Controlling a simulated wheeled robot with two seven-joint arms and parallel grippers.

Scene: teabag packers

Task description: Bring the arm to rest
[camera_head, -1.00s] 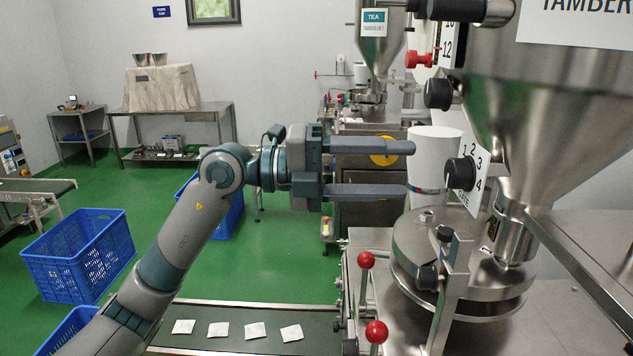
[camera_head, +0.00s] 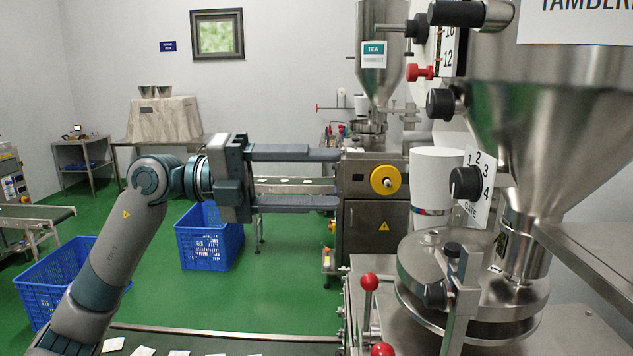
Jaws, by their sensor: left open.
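My left arm comes in from the lower left. Its gripper (camera_head: 338,178) points right, with its two fingers wide apart and nothing between them. It hangs in the air left of the near packing machine, apart from its knobs. Behind the gap between the fingers, a far conveyor (camera_head: 265,186) with several teabags shows in the distance. My right gripper is not in view.
The near machine has a steel hopper (camera_head: 560,120), black knobs (camera_head: 466,183) and red-ball levers (camera_head: 369,282). A near conveyor (camera_head: 240,340) with several teabags runs along the bottom. Blue crates (camera_head: 210,248) stand on the green floor. A second machine (camera_head: 375,215) stands behind.

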